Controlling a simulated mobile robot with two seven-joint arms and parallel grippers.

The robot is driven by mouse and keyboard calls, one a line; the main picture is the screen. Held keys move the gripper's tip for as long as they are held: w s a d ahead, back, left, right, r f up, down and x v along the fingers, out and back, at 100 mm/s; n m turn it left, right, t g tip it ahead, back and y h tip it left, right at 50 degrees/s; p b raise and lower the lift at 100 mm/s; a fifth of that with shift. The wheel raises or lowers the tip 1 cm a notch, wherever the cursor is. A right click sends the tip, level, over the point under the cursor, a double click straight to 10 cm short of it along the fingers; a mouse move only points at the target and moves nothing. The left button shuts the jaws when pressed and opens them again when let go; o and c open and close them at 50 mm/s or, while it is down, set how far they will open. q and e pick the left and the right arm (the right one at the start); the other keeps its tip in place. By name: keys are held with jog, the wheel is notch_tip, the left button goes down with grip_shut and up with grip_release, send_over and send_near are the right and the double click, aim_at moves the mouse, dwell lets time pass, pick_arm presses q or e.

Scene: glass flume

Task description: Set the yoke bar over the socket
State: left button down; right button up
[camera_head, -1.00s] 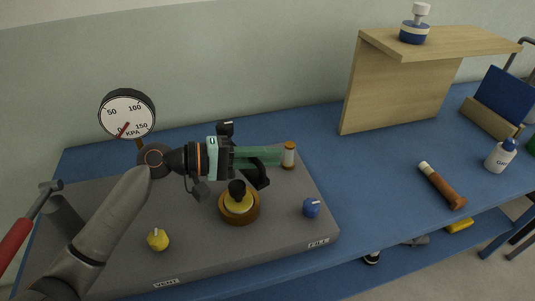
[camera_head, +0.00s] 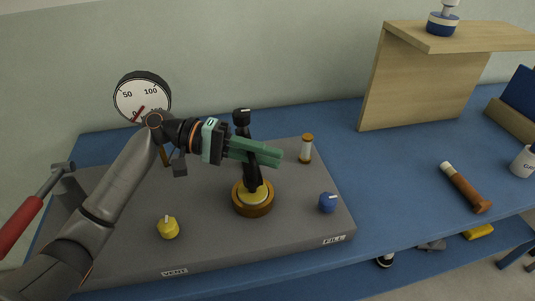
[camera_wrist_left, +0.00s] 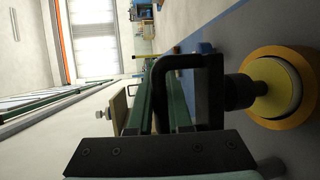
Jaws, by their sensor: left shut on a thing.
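The yoke bar (camera_head: 252,174) is black and hangs roughly upright from my left gripper (camera_head: 268,154), whose green fingers are shut on it. The socket (camera_head: 253,198), a yellow disc in a brown-gold ring, sits on the grey panel directly below the bar in the head view. In the left wrist view the yoke bar (camera_wrist_left: 209,90) shows a loop handle and a round stub pointing at the socket (camera_wrist_left: 290,88). I cannot tell whether the stub touches the socket. My fingers hide the bar's middle in the head view. My right gripper is not in view.
On the grey panel (camera_head: 205,245) are a yellow knob (camera_head: 168,228), a blue knob (camera_head: 327,203) and a small capped vial (camera_head: 306,149). A pressure gauge (camera_head: 142,97) stands behind.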

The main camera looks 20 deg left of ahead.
pick_arm(q)
jog(key=c, duration=1.1)
grip_release()
jog(key=shift+a, duration=0.1)
jog(key=shift+o, duration=1.3)
jog(key=a+r, duration=0.1)
jog(key=a, duration=0.6)
jog(key=shift+s+a+r+b, duration=0.2)
jog(key=shift+s+b, duration=0.1)
jog(key=shift+b, duration=0.1)
